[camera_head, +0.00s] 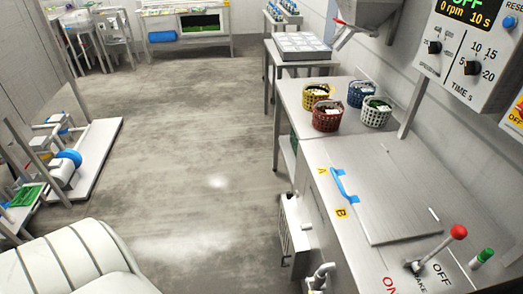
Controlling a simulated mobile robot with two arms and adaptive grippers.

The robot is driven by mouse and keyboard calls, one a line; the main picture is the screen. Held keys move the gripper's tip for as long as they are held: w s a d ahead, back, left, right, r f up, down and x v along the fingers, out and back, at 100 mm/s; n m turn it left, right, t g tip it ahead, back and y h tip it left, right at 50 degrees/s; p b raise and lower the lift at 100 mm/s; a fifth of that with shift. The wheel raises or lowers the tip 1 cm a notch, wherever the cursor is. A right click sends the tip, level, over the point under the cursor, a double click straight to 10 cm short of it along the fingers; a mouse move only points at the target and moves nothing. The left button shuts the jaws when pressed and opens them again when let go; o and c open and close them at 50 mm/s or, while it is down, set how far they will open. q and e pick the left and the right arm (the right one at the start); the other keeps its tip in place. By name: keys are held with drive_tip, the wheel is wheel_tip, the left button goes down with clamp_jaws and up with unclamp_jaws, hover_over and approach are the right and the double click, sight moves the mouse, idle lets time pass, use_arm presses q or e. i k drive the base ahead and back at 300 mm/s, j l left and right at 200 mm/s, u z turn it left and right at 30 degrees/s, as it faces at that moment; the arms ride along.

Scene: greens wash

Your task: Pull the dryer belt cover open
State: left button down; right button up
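The dryer's steel top (320,150) runs along the right side. A flat steel lid (385,205) lies closed on it, with a blue handle (343,186) at its left edge between yellow labels A and B. Low on the machine's left side, a pale slotted panel (294,236) juts out above the floor; I cannot tell for sure whether it is the belt cover or how far it stands open. Neither of my grippers is in view.
A red-knobbed lever (457,233) marked ON, OFF and brake and a green-topped knob (485,256) stand near the lid. Baskets (327,115) sit behind it. A control box (468,50) is at upper right. The grey floor (200,180) left of the machine is clear.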

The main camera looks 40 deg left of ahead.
sight(289, 246)
drive_tip(key=u, duration=0.95)
